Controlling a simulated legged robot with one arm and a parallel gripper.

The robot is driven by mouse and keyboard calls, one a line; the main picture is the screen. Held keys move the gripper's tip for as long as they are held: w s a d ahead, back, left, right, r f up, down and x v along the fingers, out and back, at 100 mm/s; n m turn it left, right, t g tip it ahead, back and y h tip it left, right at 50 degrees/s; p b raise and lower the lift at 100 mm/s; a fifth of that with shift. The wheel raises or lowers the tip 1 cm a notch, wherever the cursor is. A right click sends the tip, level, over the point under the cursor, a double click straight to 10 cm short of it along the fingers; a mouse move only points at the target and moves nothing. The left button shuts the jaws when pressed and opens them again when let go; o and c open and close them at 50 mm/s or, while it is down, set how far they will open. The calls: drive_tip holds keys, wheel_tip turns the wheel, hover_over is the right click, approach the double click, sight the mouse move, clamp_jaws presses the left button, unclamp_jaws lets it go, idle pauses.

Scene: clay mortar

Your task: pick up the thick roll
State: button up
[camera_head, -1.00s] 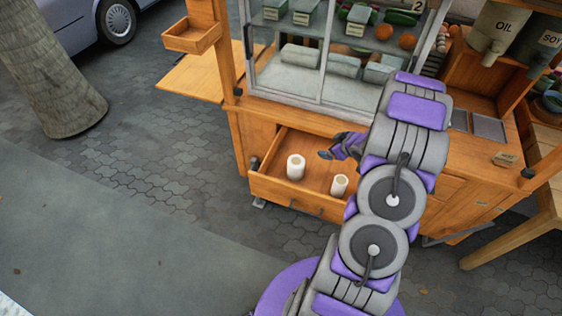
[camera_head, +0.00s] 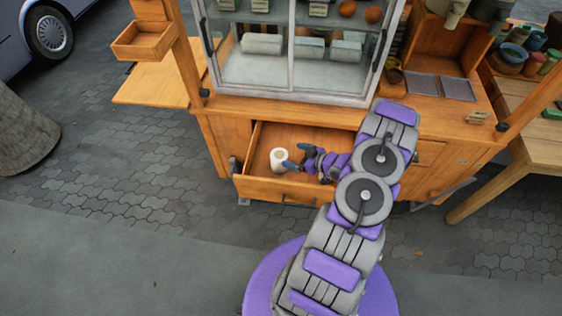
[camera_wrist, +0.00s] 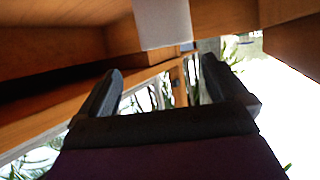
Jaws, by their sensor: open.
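A white roll (camera_head: 280,160) stands upright in the open wooden drawer (camera_head: 300,187) of the cart, in the head view. It looks like the thicker of the two rolls seen earlier. The smaller roll does not show now; my arm or gripper may hide it. My gripper (camera_head: 297,156) is over the drawer, just right of the roll, with its fingers pointing toward it. In the wrist view my gripper (camera_wrist: 160,72) is open with nothing between its fingers. A white roll (camera_wrist: 162,22) shows there beyond the fingertips, cut off by the top edge.
The wooden counter (camera_head: 270,113) and glass case (camera_head: 290,75) stand above and behind the drawer. A small wooden box (camera_head: 153,40) and side shelf (camera_head: 160,84) are at left. A wooden table (camera_head: 515,150) is at right.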

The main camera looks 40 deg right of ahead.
sight(279, 157)
drive_tip(key=f, duration=0.1)
drive_tip(key=a+f, duration=0.1)
drive_tip(key=f, duration=0.1)
drive_tip(key=shift+b, duration=0.3)
drive_tip(key=x, duration=0.3)
drive_tip(key=b+x, duration=0.1)
drive_tip(key=x, duration=0.3)
drive_tip(key=shift+w+d+r, duration=0.1)
drive_tip(key=shift+w+d, duration=0.1)
drive_tip(key=shift+a+r, duration=0.15)
drive_tip(key=shift+a, duration=0.4)
drive_tip(key=shift+c, duration=1)
drive_tip(key=shift+d, duration=0.35)
drive_tip(key=c, duration=0.6)
drive_tip(key=shift+a, duration=0.1)
drive_tip(key=shift+c, duration=1.1)
